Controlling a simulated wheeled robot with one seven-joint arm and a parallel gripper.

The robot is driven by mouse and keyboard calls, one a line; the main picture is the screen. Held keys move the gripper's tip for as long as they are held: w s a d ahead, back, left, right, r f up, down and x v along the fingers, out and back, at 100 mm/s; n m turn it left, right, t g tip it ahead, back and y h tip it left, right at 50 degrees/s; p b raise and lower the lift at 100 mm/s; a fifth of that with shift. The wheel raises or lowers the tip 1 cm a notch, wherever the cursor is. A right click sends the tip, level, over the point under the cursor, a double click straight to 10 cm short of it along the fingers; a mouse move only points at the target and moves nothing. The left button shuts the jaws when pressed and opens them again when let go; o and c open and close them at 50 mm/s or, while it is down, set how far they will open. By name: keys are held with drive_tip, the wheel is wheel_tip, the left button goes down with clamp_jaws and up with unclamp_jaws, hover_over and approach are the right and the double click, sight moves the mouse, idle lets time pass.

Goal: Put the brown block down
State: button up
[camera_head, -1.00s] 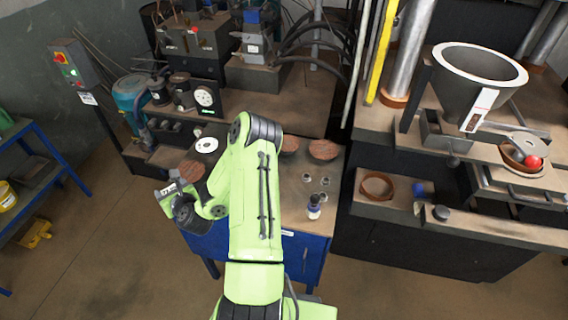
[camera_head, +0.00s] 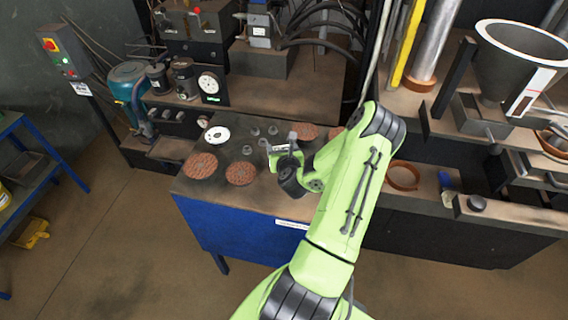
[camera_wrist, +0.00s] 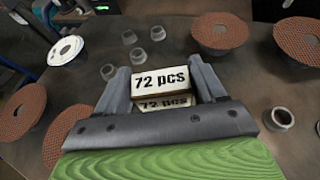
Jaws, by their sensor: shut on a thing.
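My gripper (camera_wrist: 163,88) is shut on the block (camera_wrist: 160,66), whose white label reads "72 pcs". A second "72 pcs" label shows just below, between the fingers. In the head view my gripper (camera_head: 280,148) is over the middle of the blue workbench (camera_head: 235,232), and the block's white label (camera_head: 281,147) shows as a small patch. I cannot tell whether the block touches the bench top.
Brown flap discs (camera_head: 241,173) lie at the bench's front left, and another (camera_head: 307,131) lies behind my gripper. A white disc (camera_head: 217,135) and several small metal cups (camera_wrist: 157,33) lie nearby. A machine with a dial (camera_head: 210,85) stands behind. Bare bench top shows between these.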

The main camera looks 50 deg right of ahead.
drive_tip(key=shift+w+f+b, duration=0.1)
drive_tip(key=shift+f+b, duration=1.3)
drive_tip(key=shift+f, duration=0.7)
drive_tip(key=o, duration=1)
drive_tip(key=shift+r, duration=0.1)
